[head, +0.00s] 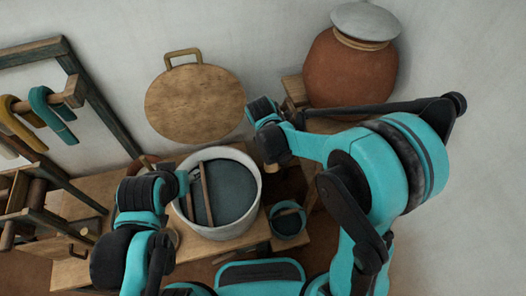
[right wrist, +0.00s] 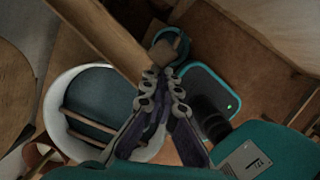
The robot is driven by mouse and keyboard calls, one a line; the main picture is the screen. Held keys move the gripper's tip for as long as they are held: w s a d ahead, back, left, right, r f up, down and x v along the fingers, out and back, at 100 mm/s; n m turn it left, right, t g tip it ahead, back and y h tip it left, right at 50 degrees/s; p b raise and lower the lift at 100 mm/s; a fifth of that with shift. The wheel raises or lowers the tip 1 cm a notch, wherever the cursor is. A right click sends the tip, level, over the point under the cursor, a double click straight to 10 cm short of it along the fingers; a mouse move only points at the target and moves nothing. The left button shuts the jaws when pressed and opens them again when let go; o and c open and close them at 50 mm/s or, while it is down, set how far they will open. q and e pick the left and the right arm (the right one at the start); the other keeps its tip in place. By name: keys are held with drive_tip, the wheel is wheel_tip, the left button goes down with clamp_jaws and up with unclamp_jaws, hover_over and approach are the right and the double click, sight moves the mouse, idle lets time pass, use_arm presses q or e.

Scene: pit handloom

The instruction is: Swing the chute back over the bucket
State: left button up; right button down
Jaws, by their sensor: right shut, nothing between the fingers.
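A long wooden trough-like piece, which looks like the chute (right wrist: 105,32), slants in the right wrist view from the top left to just short of the small teal bucket (right wrist: 158,37). In the head view the bucket (head: 288,222) stands right of the white tub, and my right arm hides most of the chute. My right gripper (right wrist: 163,77) is shut and empty, with its tips by the chute's near end; contact is unclear. In the head view, the right gripper's fingers are hidden. My left gripper (head: 181,184) is by the tub's left rim, its fingers hidden.
A white tub (head: 256,172) of dark liquid has sticks across it; it also shows in the right wrist view (right wrist: 57,92). A lidded clay pot (head: 350,75) stands behind my right arm. A round wooden board (head: 195,105) leans on the wall. A loom frame with skeins (head: 45,105) is left.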

drive_tip(key=w+d+n, duration=0.1)
drive_tip(key=d+n, duration=0.3)
drive_tip(key=d, duration=0.4)
drive_tip(key=shift+w+t, duration=0.35)
drive_tip(key=shift+t, duration=0.05)
